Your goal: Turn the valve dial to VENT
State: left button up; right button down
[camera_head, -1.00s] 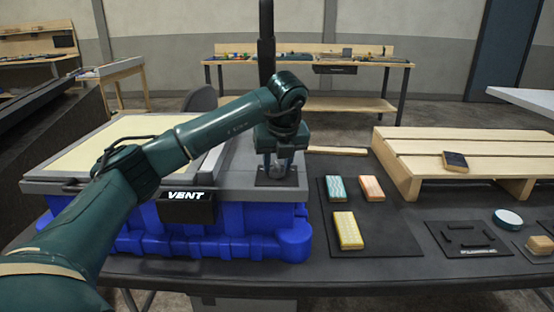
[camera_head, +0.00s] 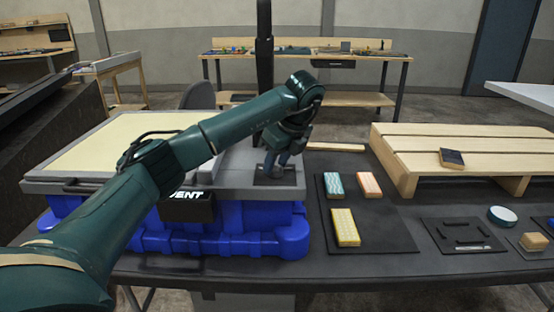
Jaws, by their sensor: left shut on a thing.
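The valve dial (camera_head: 275,171) is a small grey knob on a dark square plate (camera_head: 262,181) at the right end of the grey console top. My left gripper (camera_head: 274,165) reaches down onto it, tilted, and is shut on it; the fingers hide much of the dial. My right gripper is not in view.
The console's pale yellow panel (camera_head: 105,150) lies left, above a blue base (camera_head: 255,232). Right of it, a dark mat (camera_head: 375,238) holds teal, orange and yellow blocks. A slatted wooden rack (camera_head: 470,145) stands behind, with a black tray (camera_head: 462,236) in front.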

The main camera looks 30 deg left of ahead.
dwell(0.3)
pick_arm(q)
jog(key=o, duration=0.9)
jog(key=shift+o, duration=0.4)
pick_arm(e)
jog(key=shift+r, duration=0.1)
pick_arm(q)
jog(key=p+v, duration=0.3)
jog(key=v, duration=1)
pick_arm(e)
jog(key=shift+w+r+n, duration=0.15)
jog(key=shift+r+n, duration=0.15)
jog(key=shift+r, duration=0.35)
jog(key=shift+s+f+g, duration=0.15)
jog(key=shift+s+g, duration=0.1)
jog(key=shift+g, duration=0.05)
